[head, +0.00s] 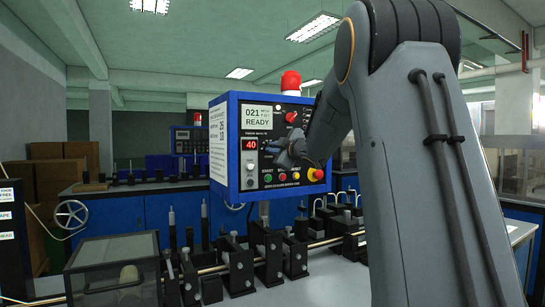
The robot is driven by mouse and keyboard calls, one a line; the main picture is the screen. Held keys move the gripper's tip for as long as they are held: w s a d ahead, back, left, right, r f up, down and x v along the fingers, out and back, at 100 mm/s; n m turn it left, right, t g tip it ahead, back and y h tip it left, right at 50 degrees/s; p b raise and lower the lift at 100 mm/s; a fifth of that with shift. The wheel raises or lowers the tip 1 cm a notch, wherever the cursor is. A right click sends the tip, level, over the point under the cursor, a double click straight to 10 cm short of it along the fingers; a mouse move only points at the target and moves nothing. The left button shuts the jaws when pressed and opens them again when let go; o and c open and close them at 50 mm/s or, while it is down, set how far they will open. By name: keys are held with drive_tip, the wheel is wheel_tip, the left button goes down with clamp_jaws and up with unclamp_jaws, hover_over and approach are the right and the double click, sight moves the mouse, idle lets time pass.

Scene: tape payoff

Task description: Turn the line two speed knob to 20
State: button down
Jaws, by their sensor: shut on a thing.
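My gripper (281,153) is at the panel just right of this display, shut on what appears to be the speed knob. The gripper hides the knob, so its pointer and scale cannot be read. Whether the panel is marked line two is too small to tell.
A red knob (291,117) sits above my gripper. Below are a white knob (250,167), small coloured buttons and a red stop button (316,174). A red beacon (290,81) tops the box. Rollers and shafts (235,262) stand below. My arm fills the right side.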

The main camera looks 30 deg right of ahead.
drive_tip(key=shift+a+f+n+b, duration=0.1)
drive_tip(key=shift+n+b, duration=1.2)
drive_tip(key=shift+n, duration=0.4)
drive_tip(key=c, duration=1.8)
unclamp_jaws()
drive_tip(key=shift+c, duration=0.2)
drive_tip(key=s+b, duration=0.1)
drive_tip(key=s, duration=0.6)
drive_tip(key=shift+s, duration=0.4)
drive_tip(key=shift+f, duration=0.1)
